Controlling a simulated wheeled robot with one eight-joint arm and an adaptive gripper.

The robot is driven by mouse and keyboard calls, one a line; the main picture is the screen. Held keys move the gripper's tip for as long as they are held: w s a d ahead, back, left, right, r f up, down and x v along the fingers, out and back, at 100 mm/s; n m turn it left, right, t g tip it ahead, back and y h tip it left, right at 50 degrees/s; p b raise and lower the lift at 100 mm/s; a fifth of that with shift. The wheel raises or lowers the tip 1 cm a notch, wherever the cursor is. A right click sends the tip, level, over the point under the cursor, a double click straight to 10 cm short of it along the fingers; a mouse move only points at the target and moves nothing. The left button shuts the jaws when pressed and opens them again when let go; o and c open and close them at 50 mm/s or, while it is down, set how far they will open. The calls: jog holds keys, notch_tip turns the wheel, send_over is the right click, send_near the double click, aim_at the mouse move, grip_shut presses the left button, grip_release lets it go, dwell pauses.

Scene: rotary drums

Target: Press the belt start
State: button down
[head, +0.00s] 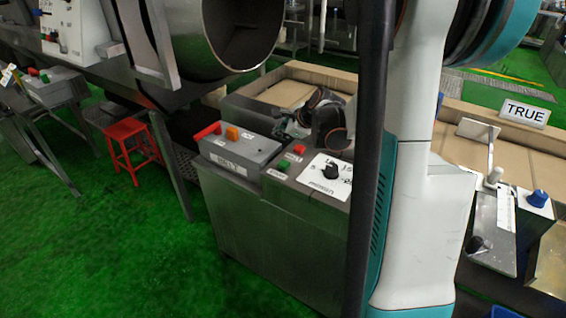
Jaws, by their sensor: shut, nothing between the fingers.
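A steel cabinet (260,235) stands in the middle of the head view. A green button (283,165) and a red button (299,149) sit on its top, with small labels too blurred to read. A grey control box (240,152) to their left carries a red switch (207,131) and an orange button (232,133). I cannot tell from the labels which one is the belt start. My dark gripper (284,127) is shut and empty beside the far right end of the grey box, behind the green and red buttons. Its fingertips are small and partly hard to make out.
A white dial plate (313,184) with a black knob lies right of the buttons. A large metal drum (240,30) hangs above. Cardboard-coloured bins (290,92) lie behind. A red stool (131,142) stands left on open green floor. A TRUE sign (525,113) is at right.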

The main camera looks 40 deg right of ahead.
aim_at(282, 164)
jog(key=shift+f, duration=0.1)
notch_tip(282, 164, down, 9)
jog(key=b, duration=0.6)
dwell(1.3)
jog(key=shift+f+b, duration=0.25)
jog(key=shift+b, duration=0.3)
jog(key=shift+f+b, duration=0.45)
jog(key=shift+f, duration=0.05)
dwell(0.5)
jog(key=shift+r, duration=0.1)
jog(key=shift+r+p, duration=0.65)
jog(key=shift+r, duration=0.25)
